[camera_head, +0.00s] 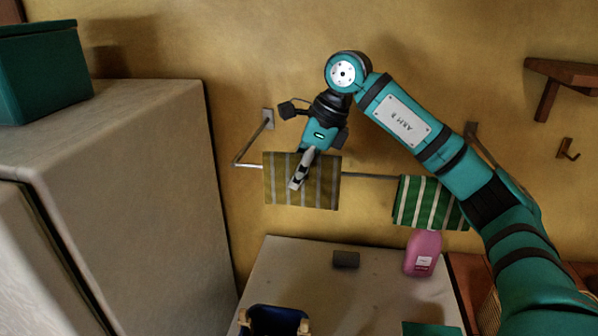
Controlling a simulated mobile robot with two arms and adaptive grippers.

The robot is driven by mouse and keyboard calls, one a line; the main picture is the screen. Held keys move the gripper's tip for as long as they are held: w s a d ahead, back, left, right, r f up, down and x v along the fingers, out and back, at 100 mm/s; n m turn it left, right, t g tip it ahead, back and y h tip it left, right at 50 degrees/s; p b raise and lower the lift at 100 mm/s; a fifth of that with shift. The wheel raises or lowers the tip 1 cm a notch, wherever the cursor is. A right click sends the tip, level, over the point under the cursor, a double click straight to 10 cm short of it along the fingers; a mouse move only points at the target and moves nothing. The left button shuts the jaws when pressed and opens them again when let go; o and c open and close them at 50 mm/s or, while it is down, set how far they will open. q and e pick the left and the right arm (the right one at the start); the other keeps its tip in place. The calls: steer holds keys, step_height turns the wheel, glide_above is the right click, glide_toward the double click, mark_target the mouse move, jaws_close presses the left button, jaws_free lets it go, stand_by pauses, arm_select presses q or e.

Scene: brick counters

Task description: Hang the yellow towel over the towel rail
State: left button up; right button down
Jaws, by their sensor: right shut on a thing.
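The yellow towel (325,185), olive-yellow with pale grey stripes, is spread flat in front of the middle-left of the towel rail (368,176). Its upper edge lies a little above the rail's line, and it hides that stretch of rail. I cannot tell whether it touches the rail or is folded over it. My right gripper (298,180) reaches down over the towel's front and is shut on it; its fingertips cover part of the cloth. My left gripper is not in view.
A green striped towel (428,201) hangs at the rail's right. Below, a pink bottle (423,252) and a dark block (346,259) stand on a pale counter (300,262). A dark blue object (275,319) is at the bottom. A tall pale cabinet (150,190) stands left.

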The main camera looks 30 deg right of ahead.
mark_target(293, 153)
steer(key=shift+f+b, duration=0.7)
steer(key=shift+f, duration=0.4)
steer(key=c, duration=0.6)
jaws_free()
steer(key=shift+r+p, duration=3.75)
steer(key=shift+r, duration=0.75)
